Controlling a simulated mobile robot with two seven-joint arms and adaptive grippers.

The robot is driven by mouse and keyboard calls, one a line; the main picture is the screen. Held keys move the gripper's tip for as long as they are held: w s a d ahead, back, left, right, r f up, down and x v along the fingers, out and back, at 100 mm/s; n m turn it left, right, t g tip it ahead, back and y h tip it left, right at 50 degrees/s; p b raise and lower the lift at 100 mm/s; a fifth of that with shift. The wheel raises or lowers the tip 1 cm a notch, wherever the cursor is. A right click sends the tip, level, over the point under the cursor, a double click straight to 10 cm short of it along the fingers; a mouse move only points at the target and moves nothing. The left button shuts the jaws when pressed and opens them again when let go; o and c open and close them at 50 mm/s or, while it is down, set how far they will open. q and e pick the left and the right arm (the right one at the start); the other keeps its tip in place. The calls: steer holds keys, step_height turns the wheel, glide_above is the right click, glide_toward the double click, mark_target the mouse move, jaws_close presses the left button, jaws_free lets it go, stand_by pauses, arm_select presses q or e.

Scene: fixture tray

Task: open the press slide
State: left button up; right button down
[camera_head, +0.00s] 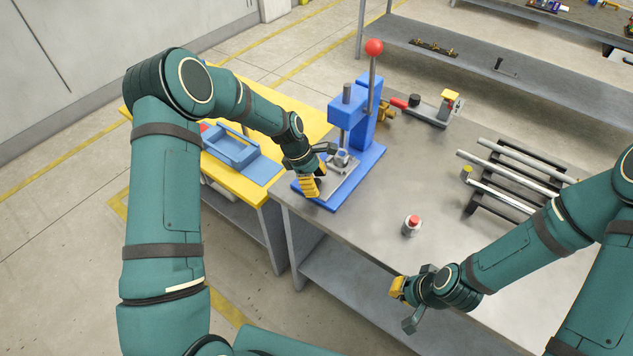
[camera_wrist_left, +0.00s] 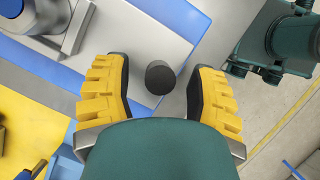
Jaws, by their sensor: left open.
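The blue press (camera_head: 363,120) stands at the table's left side, with a red ball on its lever. Its grey slide plate (camera_head: 341,183) lies on the blue base and also shows in the left wrist view (camera_wrist_left: 125,45). A dark round knob (camera_wrist_left: 160,78) at the slide's edge sits between the yellow fingers of my left gripper (camera_wrist_left: 156,82), with a gap on each side. In the head view my left gripper (camera_head: 316,182) is at the slide's front end and hides the knob. My right gripper (camera_head: 404,304) is open and empty at the table's front edge.
A grey cylinder with a red top (camera_head: 411,225) stands right of the press. A rack of metal rods (camera_head: 512,175) is further right. A toggle clamp (camera_head: 430,108) is behind. A blue tray (camera_head: 231,150) is on the yellow table (camera_head: 300,116). The middle of the steel table is mostly clear.

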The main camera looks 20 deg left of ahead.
arm_select(q)
steer(key=shift+d+f, duration=0.1)
steer(key=shift+f, duration=0.1)
jaws_close()
steer(key=shift+s, duration=0.1)
